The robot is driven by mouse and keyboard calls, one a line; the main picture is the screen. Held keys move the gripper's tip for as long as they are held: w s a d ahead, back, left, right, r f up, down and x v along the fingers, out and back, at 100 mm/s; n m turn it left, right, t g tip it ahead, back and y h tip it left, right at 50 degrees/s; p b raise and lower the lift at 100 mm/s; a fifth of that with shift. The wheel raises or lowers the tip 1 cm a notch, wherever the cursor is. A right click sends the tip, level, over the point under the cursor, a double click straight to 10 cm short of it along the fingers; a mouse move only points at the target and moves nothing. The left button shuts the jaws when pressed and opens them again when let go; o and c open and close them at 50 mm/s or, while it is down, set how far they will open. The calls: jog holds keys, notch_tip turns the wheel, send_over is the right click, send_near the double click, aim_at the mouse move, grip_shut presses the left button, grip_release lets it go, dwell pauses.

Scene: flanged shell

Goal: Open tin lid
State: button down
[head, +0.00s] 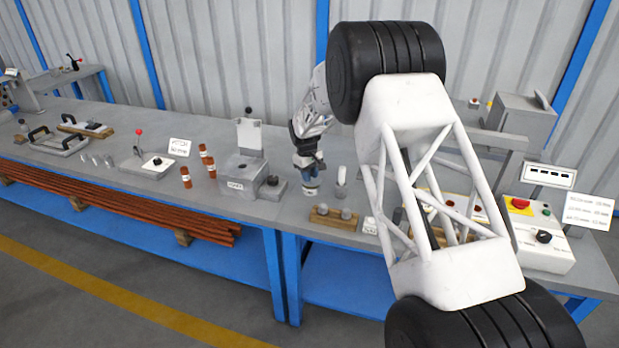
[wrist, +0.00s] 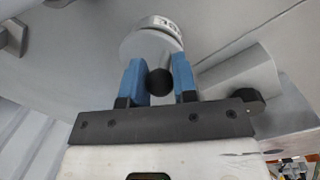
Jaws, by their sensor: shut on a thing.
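The tin (head: 312,190) is a small grey cylinder standing on the grey bench below my gripper (head: 309,166) in the head view. In the wrist view a round grey lid (wrist: 147,46) with a dark ball knob (wrist: 160,83) faces the camera, and a pale labelled band (wrist: 160,22) shows beyond it. The two blue fingers of my gripper (wrist: 160,80) stand on either side of the knob, shut on it. Whether the lid is seated on the tin or apart from it cannot be told.
A grey box with a raised flap (head: 248,135) stands just left of the tin. A wooden block with grey pegs (head: 333,217) is in front, and a white-topped cylinder (head: 341,182) stands close on the right. My white arm link covers much of the bench's right side.

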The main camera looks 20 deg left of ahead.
jog(key=g, duration=0.1)
jog(key=w+r+g, duration=0.1)
jog(key=shift+w+r+g, duration=0.15)
jog(key=shift+w+g, duration=0.15)
jog(key=shift+g, duration=0.1)
jog(key=g, duration=0.1)
jog(key=w+g, duration=0.1)
jog(key=shift+w+r+g, duration=0.25)
jog(key=shift+r+g, duration=0.05)
jog(key=shift+r, duration=0.1)
jog(key=shift+w+r+n+g, duration=0.2)
jog(key=shift+w+g, duration=0.5)
jog(key=shift+g, duration=0.45)
jog(key=shift+w+r+n+g, duration=0.15)
jog(key=shift+w+g, duration=0.55)
jog(key=shift+g, duration=0.45)
jog(key=c, duration=0.9)
grip_release()
jog(key=shift+r, duration=0.15)
jog(key=s+d+r, duration=0.2)
jog(key=s+d, duration=0.1)
jog(key=s, duration=0.4)
jog(key=s+d+r, duration=0.2)
jog(key=s+d, duration=0.2)
jog(key=s, duration=0.3)
jog(key=shift+d+r, duration=0.15)
jog(key=shift+r, duration=0.2)
